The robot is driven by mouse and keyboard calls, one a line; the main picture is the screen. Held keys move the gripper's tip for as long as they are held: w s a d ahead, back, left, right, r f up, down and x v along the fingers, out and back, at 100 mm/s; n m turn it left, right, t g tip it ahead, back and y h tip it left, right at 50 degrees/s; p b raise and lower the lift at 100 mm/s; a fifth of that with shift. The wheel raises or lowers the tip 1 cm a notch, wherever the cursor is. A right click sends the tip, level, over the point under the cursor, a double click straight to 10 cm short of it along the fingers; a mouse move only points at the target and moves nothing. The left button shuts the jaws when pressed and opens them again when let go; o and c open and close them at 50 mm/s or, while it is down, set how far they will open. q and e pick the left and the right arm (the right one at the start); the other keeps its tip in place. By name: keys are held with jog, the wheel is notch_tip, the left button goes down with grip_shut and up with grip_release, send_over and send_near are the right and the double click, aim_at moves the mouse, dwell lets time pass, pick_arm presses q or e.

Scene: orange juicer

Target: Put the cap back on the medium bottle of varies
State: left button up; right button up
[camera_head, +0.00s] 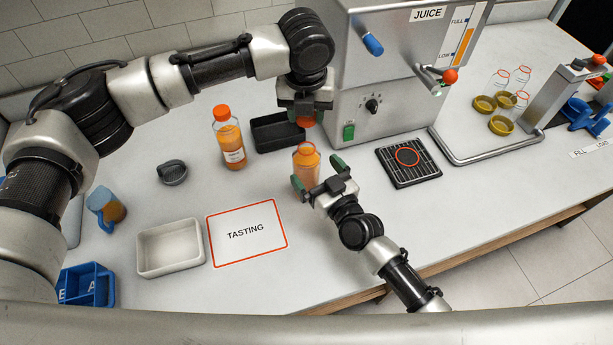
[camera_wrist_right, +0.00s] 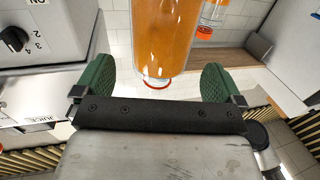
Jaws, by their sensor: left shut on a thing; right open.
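The medium bottle (camera_head: 306,163), filled with orange juice, stands uncapped on the counter with an orange ring at its neck. My left gripper (camera_head: 304,113) is shut on an orange cap (camera_head: 305,122), mostly hidden by the fingers. The cap is above the bottle mouth, apart from it. My right gripper (camera_head: 318,176) is open, with its green fingers on either side of the bottle. In the right wrist view, the bottle (camera_wrist_right: 166,38) appears upside down between the open fingers (camera_wrist_right: 158,82), with visible gaps on both sides.
A capped juice bottle (camera_head: 229,140) stands to the left, by a black tray (camera_head: 262,141). The juice machine (camera_head: 385,75) is close behind on the right. A drip grate (camera_head: 425,172), a TASTING card (camera_head: 270,253) and a white tray (camera_head: 145,263) lie around.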

aim_at(307, 143)
jog(key=x, duration=0.5)
jog(key=shift+d, duration=0.1)
jog(key=c, duration=1.4)
pick_arm(q)
jog(key=shift+f, duration=2.5)
jog(key=shift+f, duration=0.1)
jog(key=shift+f, duration=0.8)
jog(key=shift+f, duration=0.55)
